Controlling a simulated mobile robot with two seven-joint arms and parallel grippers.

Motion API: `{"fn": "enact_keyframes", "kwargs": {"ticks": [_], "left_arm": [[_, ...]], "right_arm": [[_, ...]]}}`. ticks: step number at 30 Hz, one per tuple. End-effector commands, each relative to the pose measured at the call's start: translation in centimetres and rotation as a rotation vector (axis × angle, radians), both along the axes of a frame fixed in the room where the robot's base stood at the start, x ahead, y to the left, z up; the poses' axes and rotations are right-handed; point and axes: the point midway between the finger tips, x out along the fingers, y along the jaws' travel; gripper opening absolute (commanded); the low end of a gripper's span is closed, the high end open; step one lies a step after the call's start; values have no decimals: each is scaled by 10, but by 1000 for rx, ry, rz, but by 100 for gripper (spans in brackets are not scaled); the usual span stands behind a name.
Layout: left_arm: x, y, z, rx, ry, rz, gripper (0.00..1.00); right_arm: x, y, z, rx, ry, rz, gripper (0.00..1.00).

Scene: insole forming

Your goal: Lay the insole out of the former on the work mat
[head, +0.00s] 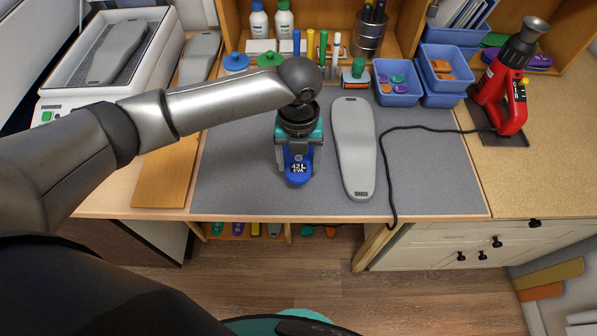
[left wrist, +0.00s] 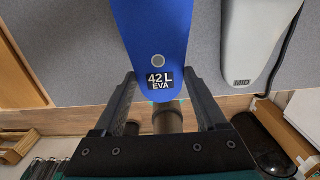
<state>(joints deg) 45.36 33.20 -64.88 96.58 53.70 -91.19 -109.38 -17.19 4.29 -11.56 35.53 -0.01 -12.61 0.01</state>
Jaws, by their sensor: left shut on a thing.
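A blue insole (head: 298,172) with a "42 L EVA" label is under my left gripper (head: 300,162), over the grey work mat (head: 235,180). In the left wrist view the insole (left wrist: 160,38) lies between the two fingers of my left gripper (left wrist: 159,76), which are shut on its sides near the labelled end. My gripper and arm hide part of the insole in the head view. I cannot tell whether it touches the mat. The white former (head: 50,98) at the far left holds a grey foot-shaped form and no insole shows on it. My right gripper is out of view.
A grey foot form marked "MID" (head: 354,150) lies just right of the insole. A black cable (head: 385,165) crosses the mat's right side. Blue bins (head: 398,95), bottles and markers stand at the back. A red tool (head: 500,95) stands at right. The mat's left part is clear.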

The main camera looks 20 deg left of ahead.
Motion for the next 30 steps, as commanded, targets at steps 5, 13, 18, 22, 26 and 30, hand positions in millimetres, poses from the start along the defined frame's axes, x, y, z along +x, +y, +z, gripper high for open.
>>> {"fn": "enact_keyframes", "kwargs": {"ticks": [5, 13, 18, 22, 26, 30], "left_arm": [[-1, 0, -12, 0, 2, -1, 22], [0, 0, -48, 1, 0, -1, 22], [0, 0, -48, 0, -1, -1, 22], [0, 0, -49, 0, 0, -1, 22], [0, 0, -51, 1, 0, -1, 81], [0, 0, -50, 0, 0, -1, 96]], "right_arm": [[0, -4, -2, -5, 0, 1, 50], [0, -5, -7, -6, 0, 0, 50], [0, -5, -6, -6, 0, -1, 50], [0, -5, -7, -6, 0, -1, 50], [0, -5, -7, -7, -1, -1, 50], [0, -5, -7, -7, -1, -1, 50]]}}
